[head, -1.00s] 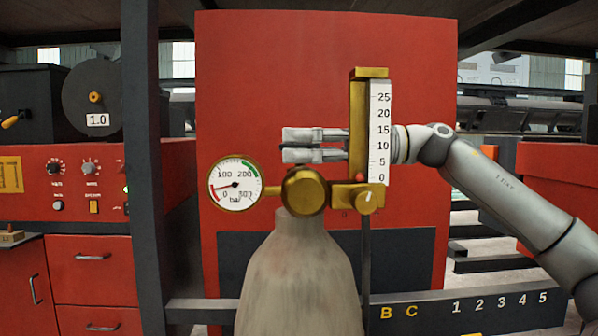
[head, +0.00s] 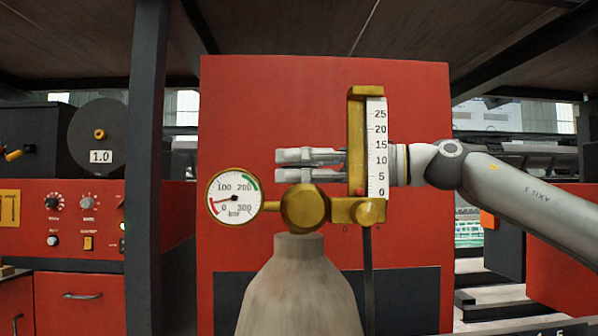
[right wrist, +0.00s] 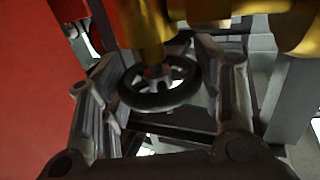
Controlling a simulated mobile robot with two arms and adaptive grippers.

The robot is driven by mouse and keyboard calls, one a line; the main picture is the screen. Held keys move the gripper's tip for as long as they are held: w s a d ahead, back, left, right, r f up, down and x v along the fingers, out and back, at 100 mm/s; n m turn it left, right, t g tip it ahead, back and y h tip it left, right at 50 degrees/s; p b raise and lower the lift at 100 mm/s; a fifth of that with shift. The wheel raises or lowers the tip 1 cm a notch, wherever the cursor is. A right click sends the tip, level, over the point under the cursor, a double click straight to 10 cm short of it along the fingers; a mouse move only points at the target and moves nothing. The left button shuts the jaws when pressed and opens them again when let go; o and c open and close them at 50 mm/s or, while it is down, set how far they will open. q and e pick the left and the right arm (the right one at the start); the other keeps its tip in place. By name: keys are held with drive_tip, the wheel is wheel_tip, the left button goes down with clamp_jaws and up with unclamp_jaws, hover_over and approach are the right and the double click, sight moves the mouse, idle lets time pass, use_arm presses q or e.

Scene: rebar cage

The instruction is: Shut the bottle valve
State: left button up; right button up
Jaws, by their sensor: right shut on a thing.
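The grey gas bottle (head: 300,285) stands upright in the head view, with a brass valve body (head: 305,208) on top. A round pressure gauge (head: 234,196) sits to its left, its needle pointing left toward the low end. A flowmeter with a white scale (head: 377,150) stands to its right. My right gripper (head: 310,166) reaches in from the right behind the flowmeter, its fingers just above the valve body. In the right wrist view the black valve handwheel (right wrist: 160,88) lies between the fingers of this gripper, which is shut on it. The contact points are partly hidden. My left gripper is out of view.
A red panel (head: 420,90) stands close behind the bottle. A dark post (head: 145,160) rises to the left, beside a red welding machine (head: 60,220) with knobs and a wire spool (head: 98,138). A dark hose (head: 368,265) hangs from the flowmeter.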

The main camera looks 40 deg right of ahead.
drive_tip(key=shift+r, duration=0.1)
drive_tip(key=o, duration=1)
drive_tip(key=shift+o, duration=0.2)
wheel_tip(320, 180, up, 10)
drive_tip(key=shift+f, duration=0.1)
